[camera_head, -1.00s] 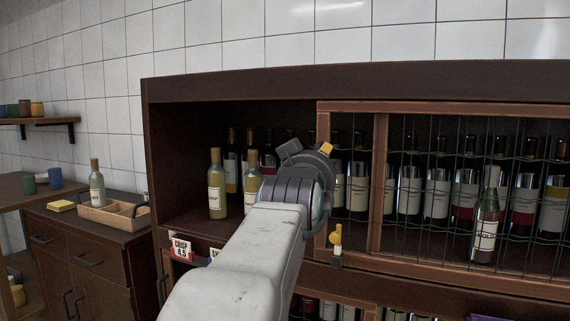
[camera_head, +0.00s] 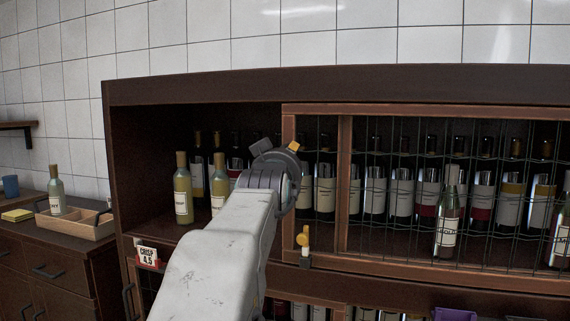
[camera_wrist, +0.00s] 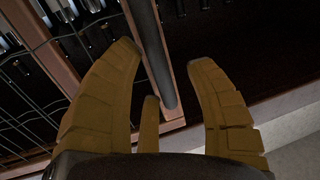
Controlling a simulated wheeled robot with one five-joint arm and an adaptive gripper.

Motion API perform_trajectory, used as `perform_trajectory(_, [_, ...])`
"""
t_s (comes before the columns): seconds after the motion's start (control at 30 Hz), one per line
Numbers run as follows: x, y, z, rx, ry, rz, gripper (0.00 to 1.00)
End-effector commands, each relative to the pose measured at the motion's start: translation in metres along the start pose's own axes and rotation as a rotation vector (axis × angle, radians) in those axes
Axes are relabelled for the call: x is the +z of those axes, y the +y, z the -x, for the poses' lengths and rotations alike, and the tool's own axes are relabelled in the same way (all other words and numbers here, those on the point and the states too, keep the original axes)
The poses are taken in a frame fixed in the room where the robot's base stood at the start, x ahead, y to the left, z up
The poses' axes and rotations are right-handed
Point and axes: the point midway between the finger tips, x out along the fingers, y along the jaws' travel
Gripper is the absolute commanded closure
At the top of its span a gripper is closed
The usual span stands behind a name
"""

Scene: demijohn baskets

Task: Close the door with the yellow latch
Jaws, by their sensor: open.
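The door (camera_head: 344,190) is a wooden-framed panel with wire mesh, covering the right part of the cabinet. The cabinet's left part stands uncovered. A yellow latch (camera_head: 303,238) sits low at the door's left edge. My gripper (camera_head: 275,165) is in front of that edge, above the latch; its fingers are mostly hidden behind my arm in the head view. In the wrist view, my gripper's ochre fingers (camera_wrist: 165,60) are open. A dark upright bar (camera_wrist: 152,45), apparently the door's handle, runs between them beside the wooden frame. Contact cannot be told.
Pale bottles (camera_head: 182,190) stand in the uncovered part of the cabinet (camera_head: 140,170), left of my arm. Several dark bottles stand behind the mesh. A wooden tray (camera_head: 85,225) is on the left counter.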

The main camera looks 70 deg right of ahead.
Motion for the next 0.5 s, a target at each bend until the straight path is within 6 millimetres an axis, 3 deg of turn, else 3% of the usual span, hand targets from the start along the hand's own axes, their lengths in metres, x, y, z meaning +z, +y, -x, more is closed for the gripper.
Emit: perform_trajectory(0.5, [0.0001, 0.0, 0.0002, 0.0, 0.0, 0.0, 0.95])
